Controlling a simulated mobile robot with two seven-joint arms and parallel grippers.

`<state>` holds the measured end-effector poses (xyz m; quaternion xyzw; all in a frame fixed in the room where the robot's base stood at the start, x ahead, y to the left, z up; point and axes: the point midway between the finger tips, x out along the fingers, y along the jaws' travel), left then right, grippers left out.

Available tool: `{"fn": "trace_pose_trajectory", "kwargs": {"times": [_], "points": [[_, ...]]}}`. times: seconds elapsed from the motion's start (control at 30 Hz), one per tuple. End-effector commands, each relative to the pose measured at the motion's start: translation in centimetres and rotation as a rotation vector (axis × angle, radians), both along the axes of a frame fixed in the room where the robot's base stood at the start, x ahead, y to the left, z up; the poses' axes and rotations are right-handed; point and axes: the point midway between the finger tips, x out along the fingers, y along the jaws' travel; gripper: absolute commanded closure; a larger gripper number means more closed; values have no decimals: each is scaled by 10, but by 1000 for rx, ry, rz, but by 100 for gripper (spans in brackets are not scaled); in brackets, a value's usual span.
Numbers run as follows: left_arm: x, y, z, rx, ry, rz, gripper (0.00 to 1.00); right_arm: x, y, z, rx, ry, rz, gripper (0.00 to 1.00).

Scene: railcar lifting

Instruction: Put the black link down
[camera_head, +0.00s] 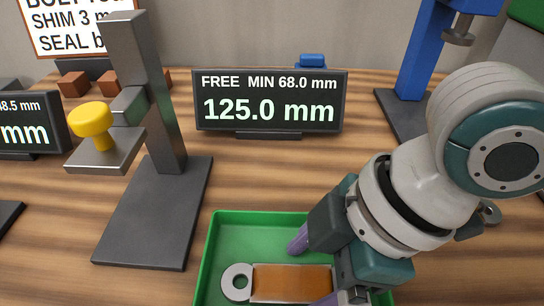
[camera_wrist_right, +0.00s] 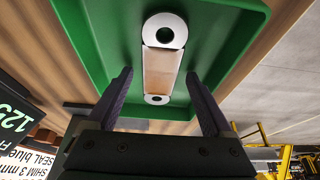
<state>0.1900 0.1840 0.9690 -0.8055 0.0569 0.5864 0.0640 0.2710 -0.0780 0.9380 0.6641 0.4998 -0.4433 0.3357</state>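A link with light grey ring ends and an orange-brown middle (camera_head: 292,281) lies in the green tray (camera_head: 212,262). The link also shows in the right wrist view (camera_wrist_right: 159,70), lengthwise between my fingers. My right gripper (camera_head: 313,268) is open over the tray, with its two purple fingers apart on either side of the link. In the wrist view the right gripper (camera_wrist_right: 159,74) shows clear gaps between each finger and the link. No black link can be made out in either view. My left gripper is not in view.
A grey metal stand (camera_head: 150,200) with a yellow knob (camera_head: 92,119) stands left of the tray. A display (camera_head: 269,101) reading 125.0 mm stands behind the tray. A blue press-like frame (camera_head: 422,50) is at back right. Wooden tabletop between stand and display is clear.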

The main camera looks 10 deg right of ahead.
Motion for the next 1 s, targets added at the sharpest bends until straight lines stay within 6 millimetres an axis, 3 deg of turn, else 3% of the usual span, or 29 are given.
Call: {"fn": "trace_pose_trajectory", "kwargs": {"times": [0.33,0.7,1.0], "points": [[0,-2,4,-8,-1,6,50,0,-2,10,0,-1,-1,14],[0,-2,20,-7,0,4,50,-8,-31,83,-1,-4,-1,14],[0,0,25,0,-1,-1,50,-14,-40,112,9,-2,-6,14]]}}
